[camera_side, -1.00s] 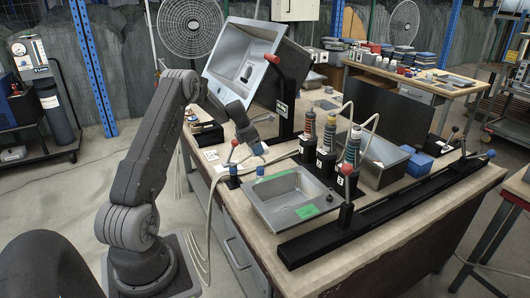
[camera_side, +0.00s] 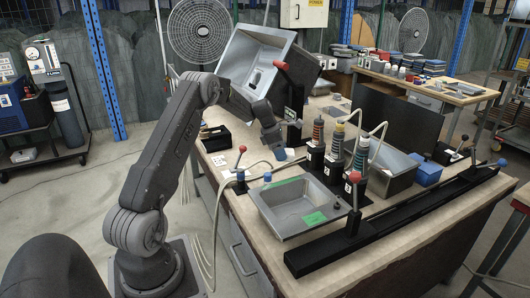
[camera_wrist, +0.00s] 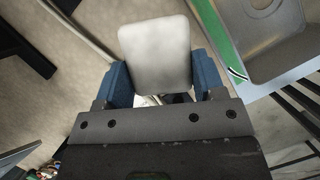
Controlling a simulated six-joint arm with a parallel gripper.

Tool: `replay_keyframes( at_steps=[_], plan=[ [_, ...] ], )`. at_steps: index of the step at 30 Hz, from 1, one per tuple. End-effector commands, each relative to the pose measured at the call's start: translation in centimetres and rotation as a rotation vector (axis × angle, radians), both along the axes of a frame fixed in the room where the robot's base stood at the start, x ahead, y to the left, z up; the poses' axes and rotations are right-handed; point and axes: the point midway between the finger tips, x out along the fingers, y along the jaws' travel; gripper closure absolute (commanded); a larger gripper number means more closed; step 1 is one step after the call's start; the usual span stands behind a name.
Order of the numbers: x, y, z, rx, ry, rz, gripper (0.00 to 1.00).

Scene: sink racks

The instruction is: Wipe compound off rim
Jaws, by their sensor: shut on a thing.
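My gripper (camera_side: 280,154) is over the workbench, just behind the grey sink (camera_side: 283,212) lying in the rack. In the wrist view my gripper (camera_wrist: 166,90) has its blue fingers on both sides of a pale grey pad (camera_wrist: 158,50), and it is shut on it. The pad is too small to make out in the side view. The sink has green tape (camera_side: 314,218) on its near rim and a green strip along its far rim. Part of this sink (camera_wrist: 275,45) shows at right in the wrist view, apart from the pad. I cannot make out compound on the rim.
A second sink (camera_side: 243,60) stands tilted on a black stand behind my gripper. A long black rail (camera_side: 420,220) runs along the bench's right side.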

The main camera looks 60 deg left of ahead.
Motion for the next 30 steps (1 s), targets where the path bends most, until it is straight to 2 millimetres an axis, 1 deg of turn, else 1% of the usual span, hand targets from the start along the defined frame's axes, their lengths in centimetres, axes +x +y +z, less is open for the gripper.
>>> replay_keyframes(
  at_steps=[1,3,6,9,13,17,30],
  plan=[
    [0.9,-1.7,0.8,0.002,-0.004,-0.084,0.56],
    [1.6,-3.6,1.5,0.000,-0.002,-0.185,0.56],
    [2.3,-5.7,2.4,0.000,-0.005,-0.297,0.56],
    [2.7,-6.9,2.9,-0.001,-0.005,-0.364,0.56],
    [2.7,-7.4,2.8,-0.005,-0.004,-0.391,0.56],
    [2.7,-7.3,2.0,-0.004,-0.005,-0.388,0.56],
    [2.7,-7.3,-2.0,-0.005,-0.004,-0.386,0.56]
  ],
)
